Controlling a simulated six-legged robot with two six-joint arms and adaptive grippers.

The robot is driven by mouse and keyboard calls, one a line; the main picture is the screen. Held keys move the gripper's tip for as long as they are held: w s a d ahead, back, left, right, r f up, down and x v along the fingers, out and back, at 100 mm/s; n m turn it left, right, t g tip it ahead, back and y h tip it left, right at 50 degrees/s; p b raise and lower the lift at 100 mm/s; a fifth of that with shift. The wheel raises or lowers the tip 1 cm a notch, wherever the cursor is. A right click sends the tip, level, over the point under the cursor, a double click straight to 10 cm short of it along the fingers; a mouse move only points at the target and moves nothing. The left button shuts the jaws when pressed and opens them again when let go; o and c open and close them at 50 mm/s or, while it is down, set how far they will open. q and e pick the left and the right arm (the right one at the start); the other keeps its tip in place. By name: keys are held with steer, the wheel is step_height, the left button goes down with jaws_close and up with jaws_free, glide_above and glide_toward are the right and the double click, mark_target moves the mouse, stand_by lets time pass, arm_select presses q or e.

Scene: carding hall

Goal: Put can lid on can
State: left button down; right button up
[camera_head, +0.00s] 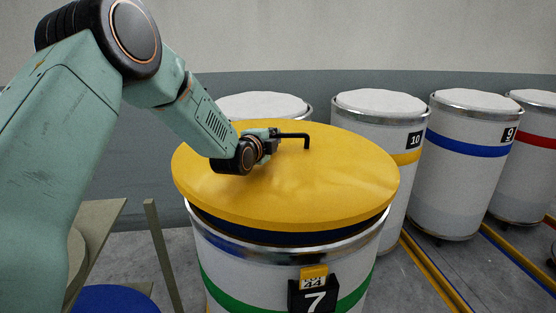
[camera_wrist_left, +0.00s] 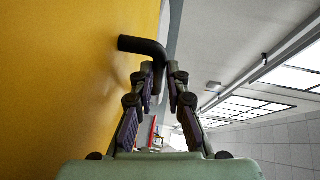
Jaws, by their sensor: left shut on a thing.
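The yellow can lid (camera_head: 330,180) is over the can marked 7 (camera_head: 240,270), covering its mouth. A dark blue band (camera_head: 290,233) shows between the lid's yellow edge and the can's metal rim (camera_head: 352,242); I cannot tell whether the lid rests on the rim. My left gripper (camera_head: 274,138) is shut on the lid's black bent handle (camera_head: 306,139). In the left wrist view the fingers (camera_wrist_left: 161,75) close around the handle (camera_wrist_left: 140,44) beside the yellow face. The inside of the can is hidden. My right gripper is not in view.
Several white cans stand behind and right, including one marked 10 (camera_head: 378,155) with a yellow band and one with a blue band (camera_head: 462,165). Yellow and blue floor rails (camera_head: 436,275) run at right. A beige stand (camera_head: 98,225) and a blue disc (camera_head: 115,299) are lower left.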

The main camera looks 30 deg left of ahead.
mark_target(275, 156)
arm_select(q)
steer(key=f, duration=0.5)
steer(key=shift+w, duration=0.4)
steer(key=shift+s+f, duration=0.25)
steer(key=shift+w+d, duration=0.1)
steer(key=shift+w, duration=0.05)
steer(key=shift+w+f, duration=0.15)
steer(key=shift+f, duration=0.2)
steer(key=c, duration=1.8)
jaws_free()
steer(key=shift+f, duration=0.2)
steer(key=o, duration=0.5)
steer(key=shift+s+r, duration=0.25)
steer(key=shift+c, duration=0.2)
steer(key=shift+w, duration=0.1)
steer(key=shift+w, duration=0.1)
